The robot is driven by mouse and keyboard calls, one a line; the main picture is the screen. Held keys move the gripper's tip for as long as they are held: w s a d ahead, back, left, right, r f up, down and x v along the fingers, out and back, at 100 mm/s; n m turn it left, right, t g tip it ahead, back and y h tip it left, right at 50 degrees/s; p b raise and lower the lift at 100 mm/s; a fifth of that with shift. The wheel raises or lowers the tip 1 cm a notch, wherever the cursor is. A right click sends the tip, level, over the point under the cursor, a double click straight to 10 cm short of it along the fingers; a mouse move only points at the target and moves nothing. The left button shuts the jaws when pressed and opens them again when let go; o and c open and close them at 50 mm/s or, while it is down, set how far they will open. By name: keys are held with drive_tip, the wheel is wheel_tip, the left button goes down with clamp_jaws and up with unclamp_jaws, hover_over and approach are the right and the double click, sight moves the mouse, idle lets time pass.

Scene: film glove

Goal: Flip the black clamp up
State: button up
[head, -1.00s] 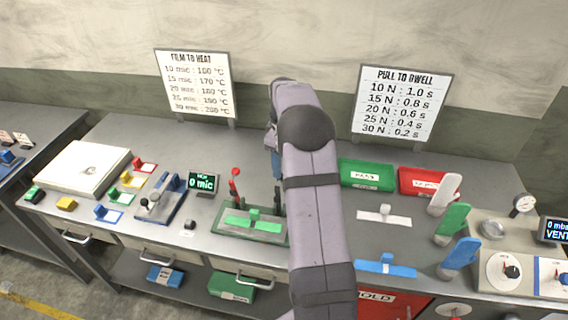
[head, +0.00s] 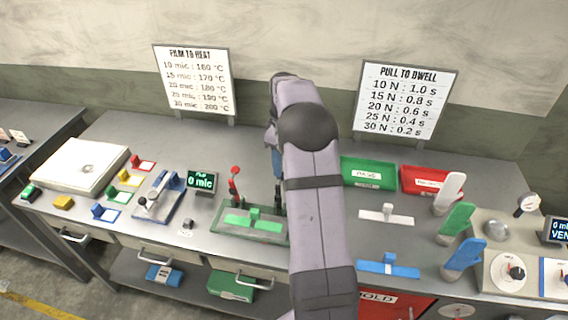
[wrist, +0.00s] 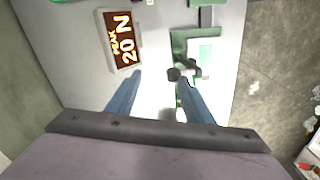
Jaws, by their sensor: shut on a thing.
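The black clamp (wrist: 185,73) is a small dark piece at the end of a green fixture in the wrist view. In the head view the dark upright clamp (head: 279,197) stands at the right end of the green fixture (head: 225,230), partly behind my arm. My gripper (wrist: 159,78) has two blue fingers; the right fingertip is right at the clamp. It is shut on the clamp, though the contact is hard to make out. In the head view only a bit of a blue finger (head: 276,163) shows beside my arm. A red-handled clamp (head: 235,182) stands upright at the fixture's left end.
A green tray (head: 367,173) and a red tray (head: 424,181) are at the back right. A 0 mic display (head: 201,181) and coloured film pieces stand to the left.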

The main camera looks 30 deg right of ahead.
wheel_tip(320, 180, up, 7)
drive_tip(key=b, duration=0.2)
drive_tip(key=shift+s+r, duration=0.15)
drive_tip(key=shift+s, duration=0.1)
idle(0.4)
